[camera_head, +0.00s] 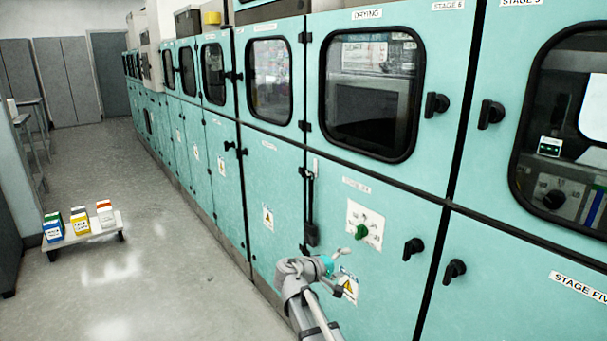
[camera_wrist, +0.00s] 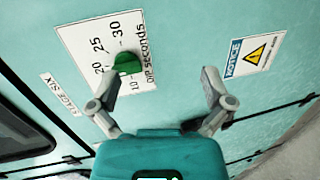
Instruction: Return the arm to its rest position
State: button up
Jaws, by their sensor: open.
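My gripper (camera_head: 342,271) is in front of the lower teal cabinet door in the head view, below the dip-seconds dial. In the wrist view its two grey fingers (camera_wrist: 156,78) are spread wide with nothing between them. A green knob (camera_wrist: 127,63) sits on the white dial plate (camera_wrist: 88,40), which is marked with numbers and "DIP seconds". The knob also shows in the head view (camera_head: 361,231), above and right of my gripper. The fingers look apart from the knob, but the exact gap is unclear.
A row of teal cabinets (camera_head: 285,170) with black handles lines the right. A notice sign (camera_wrist: 255,54) is on the door near my gripper. A low white stand (camera_head: 90,232) with coloured boxes is at the left. The floor between is clear.

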jog(key=s+d+f+m+g+y, duration=0.35)
jog(key=s+d+f, duration=0.25)
jog(key=s+f, duration=0.2)
jog(key=s+a+f+m+g+y, duration=0.15)
jog(key=s+f+g+y, duration=0.4)
jog(key=s+y, duration=0.55)
notch_tip(320, 180, up, 21)
jog(key=t+h+p, duration=0.1)
jog(key=p, duration=2.1)
jog(key=shift+s+m, duration=0.35)
jog(key=shift+m, duration=0.05)
jog(key=shift+f, duration=0.1)
